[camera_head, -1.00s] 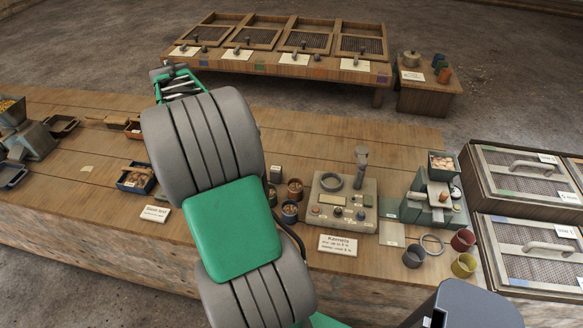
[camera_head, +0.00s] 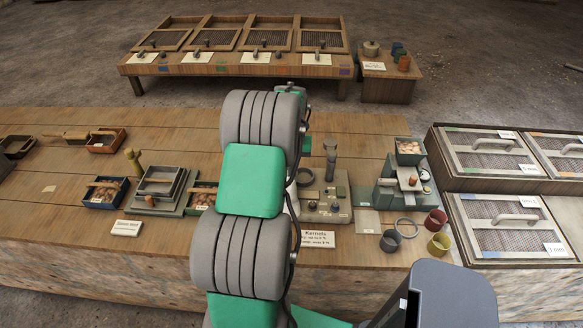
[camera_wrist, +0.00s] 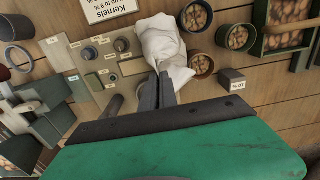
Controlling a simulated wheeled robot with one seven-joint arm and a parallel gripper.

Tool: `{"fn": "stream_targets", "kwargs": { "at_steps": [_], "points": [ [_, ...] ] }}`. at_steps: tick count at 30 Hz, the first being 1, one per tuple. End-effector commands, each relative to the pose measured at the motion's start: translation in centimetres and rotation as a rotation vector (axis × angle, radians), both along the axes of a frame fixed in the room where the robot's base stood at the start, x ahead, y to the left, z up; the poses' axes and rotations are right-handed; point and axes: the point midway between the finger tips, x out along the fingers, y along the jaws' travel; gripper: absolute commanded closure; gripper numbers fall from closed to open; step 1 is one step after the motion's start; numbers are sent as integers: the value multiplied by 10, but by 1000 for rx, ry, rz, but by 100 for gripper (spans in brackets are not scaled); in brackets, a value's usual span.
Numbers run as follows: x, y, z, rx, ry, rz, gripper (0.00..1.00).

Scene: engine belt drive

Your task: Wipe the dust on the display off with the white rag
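The white rag (camera_wrist: 162,42) is a crumpled bundle at the tips of my gripper (camera_wrist: 160,84) in the wrist view. The fingers are close together on it. The rag lies over one edge of the grey-beige control panel (camera_wrist: 84,68). A small tan rectangle (camera_wrist: 133,67) beside the rag looks like the dusty display; dust itself is too small to make out. In the head view my arm hides the gripper and part of the panel (camera_head: 325,208); a bit of white rag (camera_head: 293,198) shows beside the arm.
The panel has knobs and an upright lever (camera_head: 330,155). A "Kernels" card (camera_head: 317,239) lies before it. Cups of kernels (camera_wrist: 196,16) and a small dark block (camera_wrist: 232,79) stand close to the rag. A green-grey device (camera_head: 402,183) and several empty cups (camera_head: 437,220) are to the right.

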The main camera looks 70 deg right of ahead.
Motion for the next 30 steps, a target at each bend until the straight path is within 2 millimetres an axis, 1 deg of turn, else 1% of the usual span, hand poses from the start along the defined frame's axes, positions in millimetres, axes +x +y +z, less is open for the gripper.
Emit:
{"fn": "stream_targets", "kwargs": {
  "at_steps": [1, 16, 18, 25, 27, 30],
  "points": [
    [0, 0, -12, 1, 0, 0, 100],
    [1, 0, -71, 0, 0, 1, 100],
    [1, 0, -75, 0, 0, 1, 100],
    [1, 0, -73, 0, 0, 1, 100],
    [1, 0, -73, 0, 0, 1, 92],
    [1, 0, -73, 0, 0, 1, 84]
  ]
}}
